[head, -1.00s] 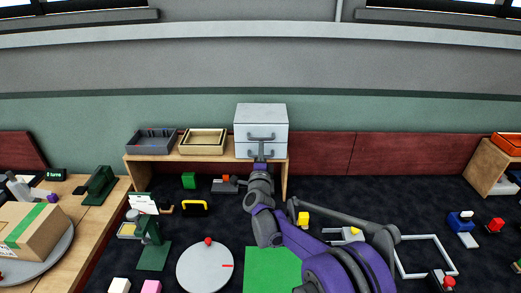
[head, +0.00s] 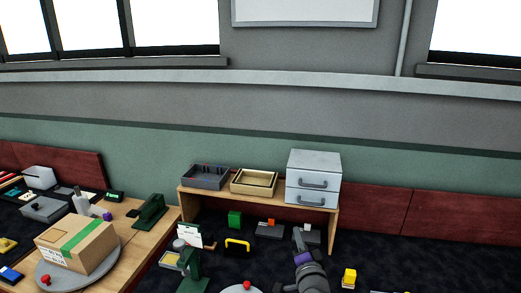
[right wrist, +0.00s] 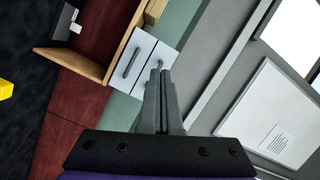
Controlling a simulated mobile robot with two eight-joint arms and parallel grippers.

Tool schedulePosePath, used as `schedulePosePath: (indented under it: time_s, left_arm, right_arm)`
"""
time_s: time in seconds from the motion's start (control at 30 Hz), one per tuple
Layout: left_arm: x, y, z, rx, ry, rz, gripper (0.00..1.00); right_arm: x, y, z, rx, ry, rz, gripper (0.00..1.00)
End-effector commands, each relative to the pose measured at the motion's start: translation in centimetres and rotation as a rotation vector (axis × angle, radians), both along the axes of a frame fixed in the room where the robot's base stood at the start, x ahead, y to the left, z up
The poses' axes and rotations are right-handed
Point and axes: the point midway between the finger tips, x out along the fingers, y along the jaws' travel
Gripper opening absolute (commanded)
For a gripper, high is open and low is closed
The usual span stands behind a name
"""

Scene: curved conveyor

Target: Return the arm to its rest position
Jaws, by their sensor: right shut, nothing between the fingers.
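My right gripper (head: 299,240) stands in front of the wooden shelf at the lower middle of the head view. Its fingers point up and are together, with nothing between them. In the right wrist view the shut fingers (right wrist: 161,80) reach toward the small white drawer unit (right wrist: 140,64), and I cannot tell how far apart they are. In the head view that drawer unit (head: 314,163) sits on the right end of the shelf, both drawers shut. My left gripper is not in view.
The wooden shelf (head: 262,201) also bears a grey tray (head: 206,184) and a beige tray (head: 254,189). A cardboard box (head: 62,257) rests on a round turntable at the left.

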Motion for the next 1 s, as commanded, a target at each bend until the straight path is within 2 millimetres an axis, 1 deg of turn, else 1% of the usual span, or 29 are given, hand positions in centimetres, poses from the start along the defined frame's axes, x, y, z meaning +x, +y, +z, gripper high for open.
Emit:
schedulePosePath:
  time_s: [0.03,0.07,0.1,0.17,0.2,0.23,0.27,0.3,0.33,0.37,0.4,0.5,0.53,0.6,0.7,0.8,1.0]
  left_arm:
    - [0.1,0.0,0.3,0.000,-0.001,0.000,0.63]
    - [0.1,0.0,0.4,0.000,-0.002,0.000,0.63]
    - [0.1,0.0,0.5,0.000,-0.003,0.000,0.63]
    - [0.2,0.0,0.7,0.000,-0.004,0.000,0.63]
    - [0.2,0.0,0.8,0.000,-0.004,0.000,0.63]
    - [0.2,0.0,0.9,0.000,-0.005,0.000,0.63]
    - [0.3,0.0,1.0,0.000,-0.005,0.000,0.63]
    - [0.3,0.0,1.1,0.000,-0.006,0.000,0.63]
    - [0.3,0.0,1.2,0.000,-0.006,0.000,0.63]
    - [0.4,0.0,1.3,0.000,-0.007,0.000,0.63]
    - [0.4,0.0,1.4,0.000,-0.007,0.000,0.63]
    - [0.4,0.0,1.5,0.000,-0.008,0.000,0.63]
    - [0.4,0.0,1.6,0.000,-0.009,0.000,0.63]
    - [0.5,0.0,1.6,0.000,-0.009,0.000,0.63]
    - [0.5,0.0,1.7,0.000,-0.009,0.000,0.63]
    - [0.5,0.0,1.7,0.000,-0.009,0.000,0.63]
    - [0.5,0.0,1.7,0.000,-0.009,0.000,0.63]
  right_arm:
    - [-2.3,0.4,-0.2,-0.096,0.069,0.056,0.00]
    - [-3.6,0.7,-0.7,-0.159,0.114,0.094,0.00]
    - [-5.5,1.1,-1.6,-0.242,0.176,0.143,0.00]
    - [-8.5,1.3,-3.0,-0.363,0.271,0.215,0.00]
    - [-10.7,1.2,-4.2,-0.445,0.337,0.262,0.00]
    - [-12.5,1.1,-5.1,-0.503,0.386,0.297,0.00]
    - [-14.3,0.9,-6.0,-0.560,0.436,0.332,0.00]
    - [-16.7,0.5,-7.3,-0.635,0.504,0.378,0.00]
    - [-18.5,0.1,-8.3,-0.686,0.553,0.410,0.00]
    - [-20.3,-0.3,-9.2,-0.734,0.602,0.440,0.00]
    - [-22.5,-0.9,-10.3,-0.792,0.663,0.479,0.00]
    - [-27.1,-2.3,-12.5,-0.903,0.791,0.556,0.00]
    - [-28.1,-2.6,-13.0,-0.926,0.821,0.575,0.00]
    - [-30.1,-3.3,-13.9,-0.968,0.877,0.606,0.00]
    - [-31.5,-3.9,-14.5,-0.997,0.920,0.630,0.00]
    - [-31.9,-4.0,-14.7,-1.006,0.933,0.638,0.00]
    - [-31.9,-4.0,-14.7,-1.004,0.931,0.637,0.00]
